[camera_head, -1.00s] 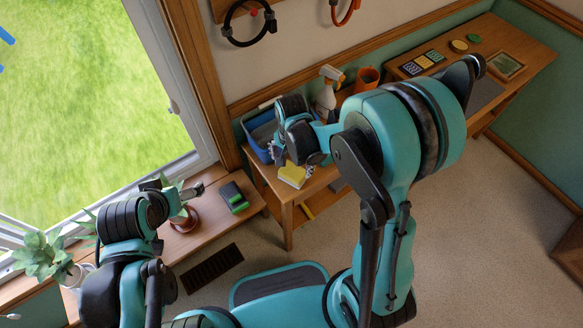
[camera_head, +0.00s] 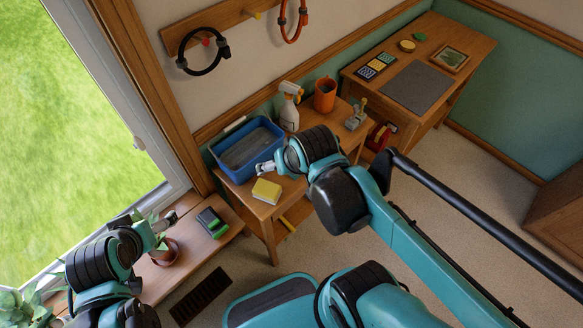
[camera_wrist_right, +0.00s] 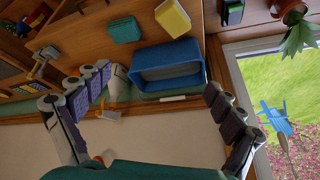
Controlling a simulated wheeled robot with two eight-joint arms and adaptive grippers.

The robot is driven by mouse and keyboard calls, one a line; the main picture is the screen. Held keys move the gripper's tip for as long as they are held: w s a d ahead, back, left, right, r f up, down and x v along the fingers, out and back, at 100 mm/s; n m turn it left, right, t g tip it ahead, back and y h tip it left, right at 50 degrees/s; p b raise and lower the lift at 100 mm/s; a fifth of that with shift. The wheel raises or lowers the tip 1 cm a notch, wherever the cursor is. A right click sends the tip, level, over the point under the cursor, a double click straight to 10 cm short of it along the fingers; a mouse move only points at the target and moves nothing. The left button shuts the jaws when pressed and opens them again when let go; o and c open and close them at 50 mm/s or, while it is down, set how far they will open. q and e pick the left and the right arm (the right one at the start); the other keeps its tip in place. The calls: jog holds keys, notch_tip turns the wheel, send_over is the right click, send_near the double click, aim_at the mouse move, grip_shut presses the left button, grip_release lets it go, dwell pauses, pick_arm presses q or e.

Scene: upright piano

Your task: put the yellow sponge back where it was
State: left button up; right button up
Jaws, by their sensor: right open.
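The yellow sponge (camera_head: 266,191) lies flat on the small wooden table, near its front edge and in front of the blue tub (camera_head: 247,148). In the right wrist view the sponge (camera_wrist_right: 173,17) is at the top, beside a teal block (camera_wrist_right: 125,30); the tub (camera_wrist_right: 168,66) is below them. My right gripper (camera_head: 265,168) is above the table, between sponge and tub, apart from the sponge. In its wrist view the fingers (camera_wrist_right: 158,84) are spread wide with nothing held. My left gripper (camera_head: 164,228) is by the potted plant on the windowsill bench; its jaw opening is unclear.
A spray bottle (camera_head: 289,107), an orange cup (camera_head: 325,95) and a small metal device (camera_head: 356,114) stand along the table's back and right. A green-and-black eraser-like block (camera_head: 212,222) and a plant pot (camera_head: 163,252) sit on the low bench. A desk (camera_head: 465,40) stands further right.

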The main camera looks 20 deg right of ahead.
jog(key=shift+s+d+r+n+t, duration=0.25)
jog(key=shift+s+n+t, duration=0.15)
jog(key=shift+s+n, duration=0.15)
jog(key=shift+s+d+r+n+t, duration=0.15)
jog(key=shift+s+r+n+t, duration=0.05)
jog(key=shift+s+n+t, duration=0.3)
dwell(0.7)
